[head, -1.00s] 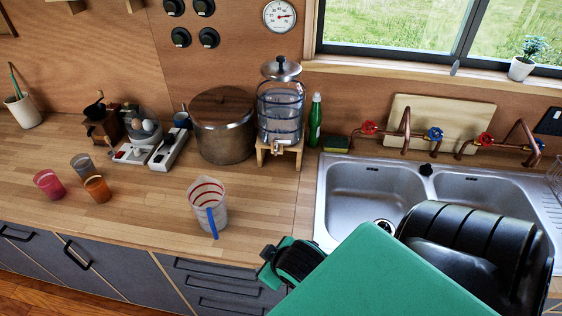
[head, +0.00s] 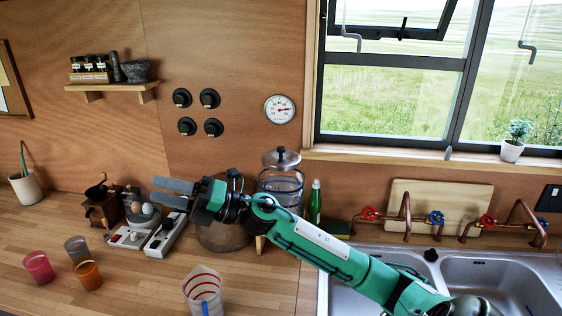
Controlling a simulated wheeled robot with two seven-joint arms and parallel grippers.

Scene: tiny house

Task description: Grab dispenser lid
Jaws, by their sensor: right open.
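The dispenser lid (head: 281,158) is a metal dome with a knob. It sits on top of the clear glass dispenser (head: 282,186), which stands at the back of the counter against the wood wall. My right arm crosses in front of the dispenser and hides its lower part and tap. My right gripper (head: 172,193) is open and empty, to the left of the lid and a little lower in the picture, with its fingers pointing left. It appears apart from the lid. My left gripper is not in view.
A large pot (head: 222,237) stands partly hidden behind my right gripper. A measuring jug (head: 203,290) and several cups are on the counter (head: 130,285). A green bottle (head: 315,202) stands right of the dispenser, near the sink (head: 470,265) and copper taps.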

